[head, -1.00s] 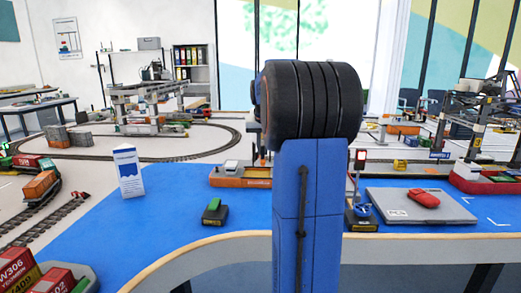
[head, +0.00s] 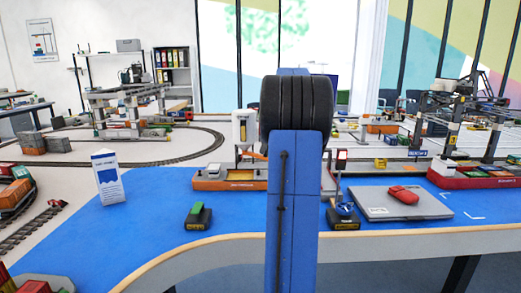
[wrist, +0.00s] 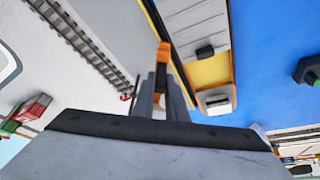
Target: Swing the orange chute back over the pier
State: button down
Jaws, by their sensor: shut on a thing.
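In the wrist view my gripper (wrist: 161,100) is shut on the orange chute (wrist: 164,53), a narrow bar whose free end points up the picture. That end shows near the edge between the grey pier (wrist: 112,42) and the orange-rimmed ship (wrist: 233,62). In the head view a small orange piece of the chute (head: 257,155) shows beside the white tower (head: 243,128), above the ship (head: 225,185). My blue arm hides the gripper and the rest of the chute there.
A track (wrist: 72,38) runs along the pier. On the blue water surface are a small dark boat with a green load (head: 198,215), a white sign (head: 108,178) and a grey slab with a red object (head: 402,195). A red ship (head: 478,177) lies at right.

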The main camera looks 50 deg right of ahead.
jog(key=w+d+n+g+y, duration=0.1)
jog(key=w+d+n+y, duration=0.1)
jog(key=d+n, duration=0.4)
jog(key=shift+w+n, duration=0.35)
jog(key=shift+n, duration=0.05)
dwell(0.4)
jog(key=c, duration=1.8)
grip_release()
jog(key=shift+d, duration=0.1)
jog(key=shift+o, duration=0.2)
